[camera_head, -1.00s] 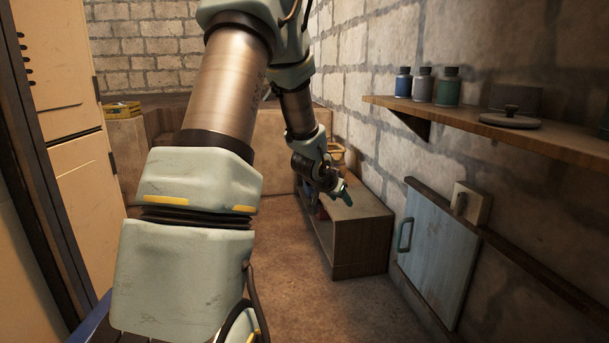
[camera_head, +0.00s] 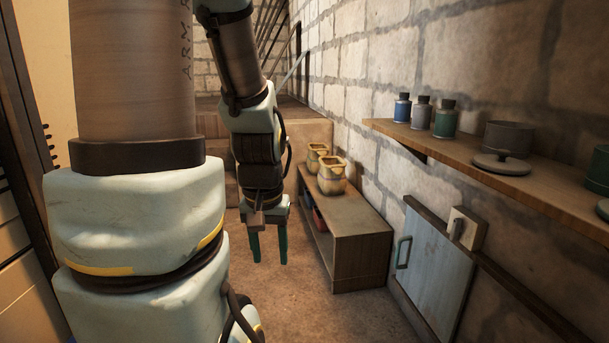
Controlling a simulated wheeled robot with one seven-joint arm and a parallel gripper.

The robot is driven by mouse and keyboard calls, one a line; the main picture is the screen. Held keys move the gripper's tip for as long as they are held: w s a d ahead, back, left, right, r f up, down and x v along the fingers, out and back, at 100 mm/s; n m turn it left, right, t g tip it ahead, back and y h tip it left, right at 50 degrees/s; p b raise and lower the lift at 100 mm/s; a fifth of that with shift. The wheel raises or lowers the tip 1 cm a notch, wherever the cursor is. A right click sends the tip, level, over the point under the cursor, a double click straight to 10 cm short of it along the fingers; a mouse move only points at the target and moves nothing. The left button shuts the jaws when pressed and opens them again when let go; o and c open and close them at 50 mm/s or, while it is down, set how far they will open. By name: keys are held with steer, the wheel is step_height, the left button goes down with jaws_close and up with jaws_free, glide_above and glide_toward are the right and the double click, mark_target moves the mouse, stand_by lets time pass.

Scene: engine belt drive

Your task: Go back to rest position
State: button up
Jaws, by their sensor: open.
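My gripper (camera_head: 269,257) hangs in the middle of the head view, left of the low wooden bench. Its two dark green fingers point down and stand apart, with nothing between them. The floor shows below the fingertips. My arm fills the left part of the view and hides much of what lies behind it.
The low wooden bench (camera_head: 362,247) stands against the right wall with two yellowish pots (camera_head: 332,178) on top. The floor (camera_head: 330,315) in front is clear.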

step_height(320, 180, up, 17)
steer(key=p, duration=1.4)
steer(key=shift+f, duration=0.15)
